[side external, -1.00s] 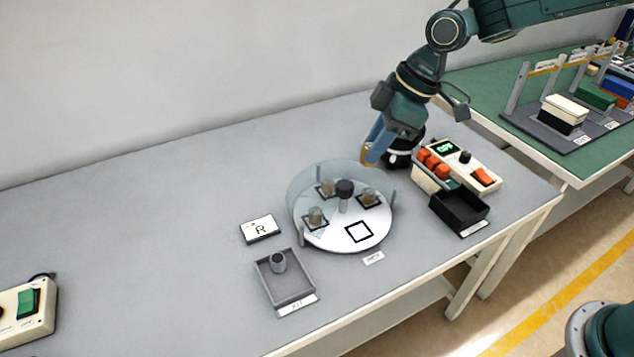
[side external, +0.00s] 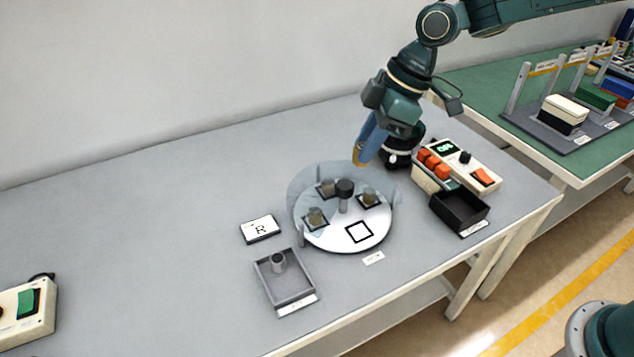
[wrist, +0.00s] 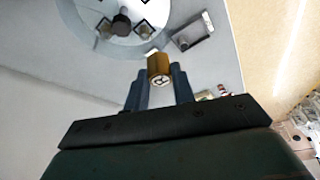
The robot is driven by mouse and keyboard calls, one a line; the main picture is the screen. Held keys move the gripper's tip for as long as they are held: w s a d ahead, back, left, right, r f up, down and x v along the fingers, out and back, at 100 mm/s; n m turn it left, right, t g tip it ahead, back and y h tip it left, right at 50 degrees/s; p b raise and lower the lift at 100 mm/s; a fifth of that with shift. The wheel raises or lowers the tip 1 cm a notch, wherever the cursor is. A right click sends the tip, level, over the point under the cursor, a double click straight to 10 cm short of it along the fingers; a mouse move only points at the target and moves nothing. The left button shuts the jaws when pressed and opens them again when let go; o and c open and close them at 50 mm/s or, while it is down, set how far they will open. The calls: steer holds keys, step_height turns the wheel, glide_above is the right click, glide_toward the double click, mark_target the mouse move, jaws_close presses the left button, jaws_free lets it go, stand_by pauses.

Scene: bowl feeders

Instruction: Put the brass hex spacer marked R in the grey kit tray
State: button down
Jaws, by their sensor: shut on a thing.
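A brass hex spacer marked R (wrist: 159,68) is held between the fingertips of my gripper (wrist: 161,80), its lettered end facing the wrist camera. In the side external view my gripper (side external: 362,155) is shut on this spacer above the back right of the round plate, clear of the table. The grey kit tray (side external: 304,286) lies at the table front, well to the left of and nearer than my gripper. A grey cylindrical piece (side external: 278,262) stands inside it near the back wall.
The round white plate (side external: 335,237) has a clear curved guard (side external: 300,180), a dark centre knob (side external: 345,188), several spacers and one empty square. A card marked R (side external: 260,229) lies left. A black bin (side external: 460,211) and button box (side external: 457,165) stand right.

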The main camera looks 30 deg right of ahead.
steer(key=a+n+g, duration=0.2)
steer(key=a+n, duration=0.3)
steer(key=a, duration=0.3)
steer(key=n+g, duration=0.3)
steer(key=n, duration=0.5)
glide_above(287, 293)
steer(key=w+d, duration=0.1)
steer(key=f, duration=0.1)
steer(key=shift+t+h, duration=0.3)
steer(key=f, duration=1.6)
steer(key=shift+d, duration=0.25)
steer(key=shift+f, duration=2.15)
steer(key=shift+f, duration=0.15)
steer(key=c, duration=1.5)
jaws_free()
steer(key=shift+o, duration=0.2)
